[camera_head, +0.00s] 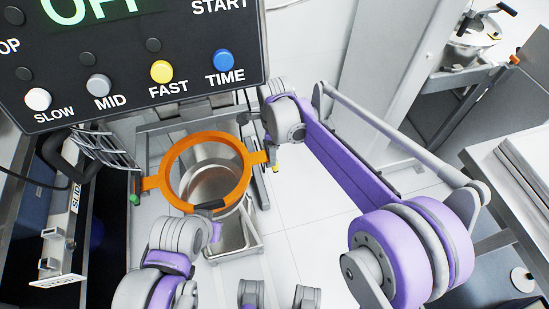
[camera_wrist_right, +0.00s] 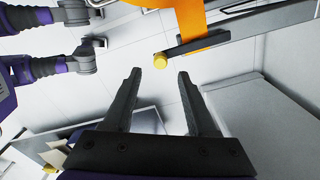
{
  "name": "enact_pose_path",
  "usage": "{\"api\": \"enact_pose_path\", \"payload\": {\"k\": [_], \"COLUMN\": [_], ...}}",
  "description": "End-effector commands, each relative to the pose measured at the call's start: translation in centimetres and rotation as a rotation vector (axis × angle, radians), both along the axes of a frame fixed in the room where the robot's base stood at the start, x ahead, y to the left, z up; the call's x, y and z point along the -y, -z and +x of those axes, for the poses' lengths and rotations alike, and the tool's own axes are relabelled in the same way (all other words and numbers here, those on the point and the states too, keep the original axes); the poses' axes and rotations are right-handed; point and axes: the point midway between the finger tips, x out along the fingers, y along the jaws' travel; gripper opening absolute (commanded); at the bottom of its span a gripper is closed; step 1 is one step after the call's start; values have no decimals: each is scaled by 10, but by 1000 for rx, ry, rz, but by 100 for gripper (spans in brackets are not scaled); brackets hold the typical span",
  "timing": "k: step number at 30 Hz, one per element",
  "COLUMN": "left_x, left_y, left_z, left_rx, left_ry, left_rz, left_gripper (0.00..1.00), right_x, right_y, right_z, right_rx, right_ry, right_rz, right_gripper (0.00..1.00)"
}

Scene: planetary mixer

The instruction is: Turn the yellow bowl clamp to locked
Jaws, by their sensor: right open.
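The yellow bowl clamp shows as a yellow knob (camera_wrist_right: 160,60) on a dark lever in the right wrist view, beside the orange bowl ring. In the head view its yellow tip (camera_head: 275,169) shows small at the right side of the orange ring (camera_head: 163,160). My right gripper (camera_head: 268,147) is close to it; its fingers (camera_wrist_right: 160,77) are open and empty, with the knob just beyond the tips, roughly midway between them. My left gripper (camera_head: 209,205) is at the ring's front edge; I cannot tell its jaw state.
A metal bowl (camera_head: 210,181) sits inside the ring. A green-tipped handle (camera_head: 135,199) is at the ring's left. The control panel (camera_head: 130,60) hangs above. A metal tray (camera_head: 235,240) is below. White floor lies right of the ring, under my right arm.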

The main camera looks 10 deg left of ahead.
Motion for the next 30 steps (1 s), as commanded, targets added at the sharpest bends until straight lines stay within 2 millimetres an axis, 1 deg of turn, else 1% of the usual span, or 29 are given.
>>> {"api": "enact_pose_path", "payload": {"k": [1, 3, 7, 11, 26, 29, 30], "left_x": [0, 0, 0, 0, 0, 0, 0], "left_y": [-2, -4, -5, -5, -6, -10, -13], "left_z": [0, 0, 0, 0, 0, 1, 1], "left_rx": [1, 1, 2, 2, 2, 3, 4], "left_ry": [0, 0, 0, 0, 0, 0, 0], "left_rz": [0, 0, 0, 0, 0, 0, 0], "left_gripper": [0, 0, 0, 0, 0, 0, 0], "right_x": [0, 0, 0, 0, 1, 12, 20], "right_y": [-11, -21, -34, -38, -39, -47, -54], "right_z": [0, 0, 0, 0, -1, -5, -8], "right_rx": [0, 0, 0, 0, 1, 13, 24], "right_ry": [0, 0, 0, 0, -4, -48, -84], "right_rz": [0, 0, 0, 0, 1, 6, 8], "right_gripper": [58, 58, 58, 58, 58, 58, 58]}}
